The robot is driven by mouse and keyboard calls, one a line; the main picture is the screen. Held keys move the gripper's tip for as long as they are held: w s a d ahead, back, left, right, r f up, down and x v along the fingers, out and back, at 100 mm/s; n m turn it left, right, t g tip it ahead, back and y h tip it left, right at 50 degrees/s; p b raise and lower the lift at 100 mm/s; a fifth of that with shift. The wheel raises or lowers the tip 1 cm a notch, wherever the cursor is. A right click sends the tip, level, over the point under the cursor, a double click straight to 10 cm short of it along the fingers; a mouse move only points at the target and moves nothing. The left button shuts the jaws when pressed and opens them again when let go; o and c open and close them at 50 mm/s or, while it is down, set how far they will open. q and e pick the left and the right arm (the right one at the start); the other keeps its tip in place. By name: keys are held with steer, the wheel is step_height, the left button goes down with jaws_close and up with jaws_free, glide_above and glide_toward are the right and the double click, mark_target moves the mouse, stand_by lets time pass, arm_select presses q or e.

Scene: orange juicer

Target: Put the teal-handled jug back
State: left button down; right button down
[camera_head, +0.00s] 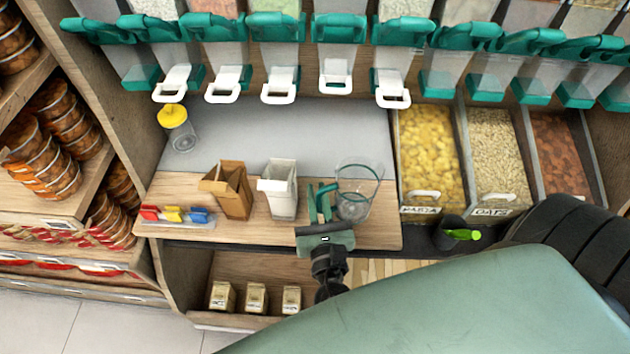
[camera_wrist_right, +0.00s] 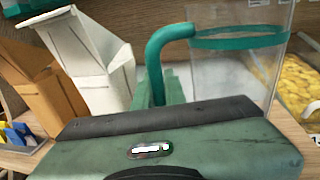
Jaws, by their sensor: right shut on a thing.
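The teal-handled jug (camera_head: 357,193) is clear, with a teal band and a teal handle. It stands upright at the front right of the wooden counter (camera_head: 260,231); I cannot tell whether its base touches the wood. My right gripper (camera_head: 323,203) is at the handle, left of the jug body, and is shut on it. In the right wrist view the jug (camera_wrist_right: 240,65) fills the upper right, with its handle running down between the fingers (camera_wrist_right: 158,88). The lower end of the handle is hidden behind my gripper. My left gripper is not in view.
A white paper bag (camera_head: 281,189) and a brown paper bag (camera_head: 231,191) stand left of the jug. Dispensers with white and teal handles hang above. Bins of pasta (camera_head: 431,150) and oats (camera_head: 493,150) stand at right. The grey mat (camera_head: 270,135) has free room.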

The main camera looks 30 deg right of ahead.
steer(key=x, duration=0.4)
steer(key=shift+w+f, duration=0.2)
steer(key=shift+w, duration=0.1)
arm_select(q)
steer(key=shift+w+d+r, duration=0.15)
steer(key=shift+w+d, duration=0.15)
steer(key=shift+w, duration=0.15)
arm_select(e)
steer(key=shift+f, duration=1.6)
steer(key=shift+s, duration=0.1)
steer(key=c, duration=1.5)
jaws_free()
steer(key=shift+f, duration=0.1)
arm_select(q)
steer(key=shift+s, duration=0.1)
arm_select(e)
steer(key=shift+o, duration=0.2)
